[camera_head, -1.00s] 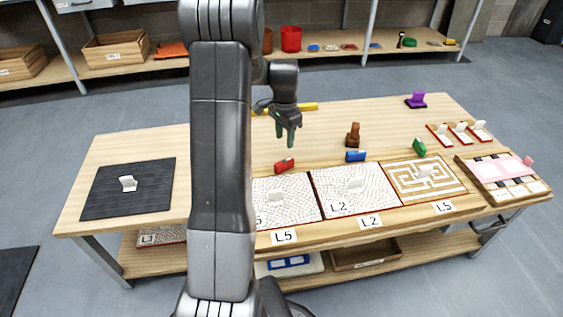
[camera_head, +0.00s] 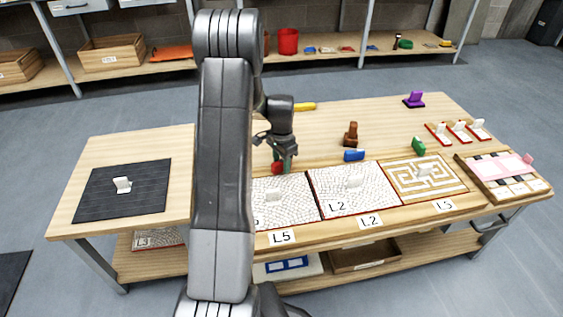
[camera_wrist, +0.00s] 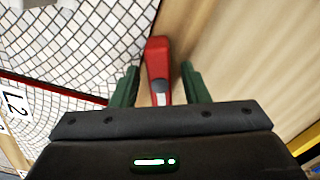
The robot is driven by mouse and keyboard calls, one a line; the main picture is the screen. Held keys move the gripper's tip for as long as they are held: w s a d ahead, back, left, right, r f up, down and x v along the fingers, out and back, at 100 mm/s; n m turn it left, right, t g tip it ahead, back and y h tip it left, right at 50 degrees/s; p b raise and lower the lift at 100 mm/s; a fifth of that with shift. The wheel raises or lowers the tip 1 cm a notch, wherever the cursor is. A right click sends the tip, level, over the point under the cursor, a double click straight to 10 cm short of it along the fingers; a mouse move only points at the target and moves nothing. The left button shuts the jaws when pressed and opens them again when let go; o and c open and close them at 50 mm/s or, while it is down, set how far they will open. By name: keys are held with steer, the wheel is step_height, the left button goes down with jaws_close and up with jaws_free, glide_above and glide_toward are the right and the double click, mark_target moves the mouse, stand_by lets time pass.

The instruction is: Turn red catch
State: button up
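The red catch (camera_head: 277,168) lies on the wooden table just behind the mosaic panel labelled L5 (camera_head: 290,207); my gripper partly hides it in the head view. In the wrist view the red catch (camera_wrist: 157,56) shows a grey patch and a pale patch near its lower end. My gripper (camera_wrist: 160,69) is open, with one green finger on each side of the catch. Gaps show between both fingers and the catch. In the head view my gripper (camera_head: 284,163) is down at the catch.
A blue catch (camera_head: 354,155), a brown piece (camera_head: 351,134) and a green catch (camera_head: 418,146) stand to the right. The L2 panel (camera_head: 335,195) is right of the L5 panel. A yellow bar (camera_head: 305,106) lies behind my gripper. A dark mat (camera_head: 95,200) is at left.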

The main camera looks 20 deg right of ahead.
jaws_close()
steer(key=shift+n, duration=0.3)
steer(key=n+p, duration=0.1)
steer(key=n, duration=0.1)
steer(key=shift+r+n, duration=0.1)
steer(key=shift+n, duration=0.2)
steer(key=n, duration=0.3)
steer(key=shift+n+p, duration=0.35)
steer(key=shift+n, duration=0.05)
steer(key=n, duration=0.5)
steer(key=shift+n+p, duration=0.3)
steer(key=shift+o, duration=0.4)
jaws_free()
